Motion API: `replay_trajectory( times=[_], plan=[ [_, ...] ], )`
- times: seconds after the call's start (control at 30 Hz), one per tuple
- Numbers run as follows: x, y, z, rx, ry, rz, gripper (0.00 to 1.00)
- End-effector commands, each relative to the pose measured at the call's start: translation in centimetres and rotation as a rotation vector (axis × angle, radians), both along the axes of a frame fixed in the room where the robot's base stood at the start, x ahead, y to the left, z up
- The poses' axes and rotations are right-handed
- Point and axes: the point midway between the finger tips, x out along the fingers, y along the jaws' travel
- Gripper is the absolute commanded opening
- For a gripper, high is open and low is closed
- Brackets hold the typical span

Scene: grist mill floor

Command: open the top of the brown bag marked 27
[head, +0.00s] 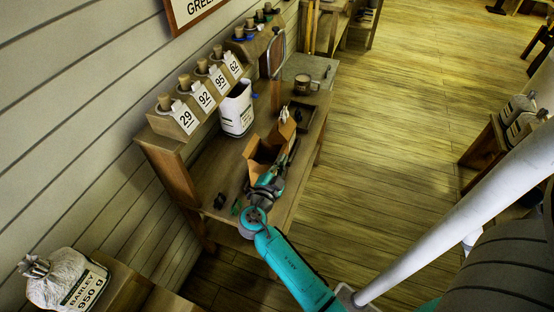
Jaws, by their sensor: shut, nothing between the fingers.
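A brown paper bag or carton (256,172) stands on the wooden bench, with its upper edges and flaps spread apart and a dark inside showing. No number 27 can be read on it from here, so I cannot tell for sure that it is the marked bag. My gripper (291,152) is shut and empty at the right side of this brown bag, close to its upper edge. Whether it touches the bag is unclear. My wrist hides part of the bag's near side.
A white labelled bag (236,112) stands behind the brown bag. A wooden rack (172,127) with corked tops and cards 29, 92, 95 and 62 lines the wall. Small dark items (220,201) lie on the bench's near end. A barley sack (66,280) sits lower left.

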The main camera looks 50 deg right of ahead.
Motion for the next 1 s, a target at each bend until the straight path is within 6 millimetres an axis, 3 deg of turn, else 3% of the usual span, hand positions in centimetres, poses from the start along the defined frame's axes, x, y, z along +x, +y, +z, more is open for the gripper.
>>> replay_trajectory(
  times=[0.63,0.67,0.77,1.0],
  plan=[
    [-0.60,-0.18,-0.69,0.004,0.011,-0.001,0.00],
    [-0.59,-0.17,-0.70,0.004,0.012,-0.001,0.03],
    [-0.59,-0.17,-0.68,0.004,0.011,-0.001,0.28],
    [-0.52,-0.18,-0.48,0.001,0.007,-0.001,0.28]
  ],
)
